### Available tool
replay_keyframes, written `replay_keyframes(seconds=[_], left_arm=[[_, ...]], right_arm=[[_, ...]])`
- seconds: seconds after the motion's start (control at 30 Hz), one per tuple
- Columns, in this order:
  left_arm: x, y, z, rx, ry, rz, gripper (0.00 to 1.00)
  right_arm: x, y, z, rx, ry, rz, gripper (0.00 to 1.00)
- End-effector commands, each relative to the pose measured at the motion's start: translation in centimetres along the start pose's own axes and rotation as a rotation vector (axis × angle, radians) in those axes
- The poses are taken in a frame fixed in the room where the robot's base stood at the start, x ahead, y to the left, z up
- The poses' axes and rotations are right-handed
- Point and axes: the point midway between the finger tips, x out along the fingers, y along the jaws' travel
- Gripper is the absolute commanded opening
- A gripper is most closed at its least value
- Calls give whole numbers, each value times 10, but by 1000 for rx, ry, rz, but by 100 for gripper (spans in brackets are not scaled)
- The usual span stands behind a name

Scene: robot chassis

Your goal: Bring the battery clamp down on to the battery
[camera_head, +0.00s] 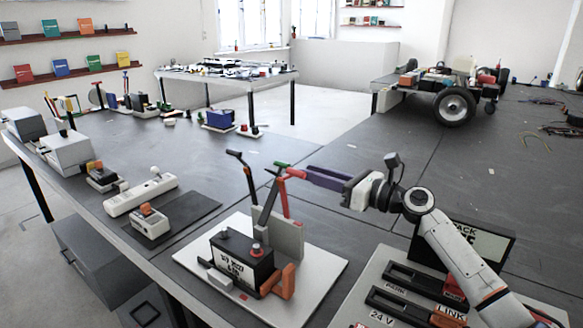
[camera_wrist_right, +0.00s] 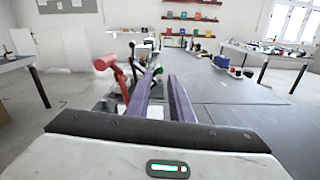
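The black battery (camera_head: 240,264), with pale lettering, stands on a white base plate (camera_head: 318,268) at the front. Several raised levers stand at its back: one with a black grip (camera_head: 235,153), a grey one with a green grip (camera_head: 282,165), and a red one (camera_head: 284,194). I cannot tell which belongs to the clamp. My right gripper (camera_head: 308,174), with purple fingers, is beside the lever tops, above the plate. In the wrist view its fingers (camera_wrist_right: 160,88) are apart; the red lever (camera_wrist_right: 108,64) is left of them and the green grip (camera_wrist_right: 158,71) near their tips. My left gripper is out of view.
An orange bracket (camera_head: 284,283) stands right of the battery. A panel with slots (camera_head: 412,296) lies under my right arm, with a dark sign box behind it. A grey mat (camera_head: 182,219) with a device lies left. The bench behind the levers is mostly clear.

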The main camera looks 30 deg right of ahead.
Motion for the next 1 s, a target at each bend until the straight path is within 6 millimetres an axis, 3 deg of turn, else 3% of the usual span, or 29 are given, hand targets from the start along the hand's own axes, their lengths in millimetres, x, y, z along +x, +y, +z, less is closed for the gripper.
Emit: replay_keyframes(seconds=[0.2, 0.4, 0.77, 0.9, 1.0], left_arm=[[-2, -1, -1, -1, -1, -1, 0], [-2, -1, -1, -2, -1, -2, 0], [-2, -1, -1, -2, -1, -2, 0], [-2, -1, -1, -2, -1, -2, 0], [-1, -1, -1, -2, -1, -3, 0]], right_arm=[[41, 0, 1, -1, -2, -1, 20], [63, -1, 0, -2, -1, -3, 20], [69, 0, -1, -4, 1, -3, 20], [69, 0, -1, -4, 1, -3, 0], [69, 0, -1, -4, 1, -3, 0]])
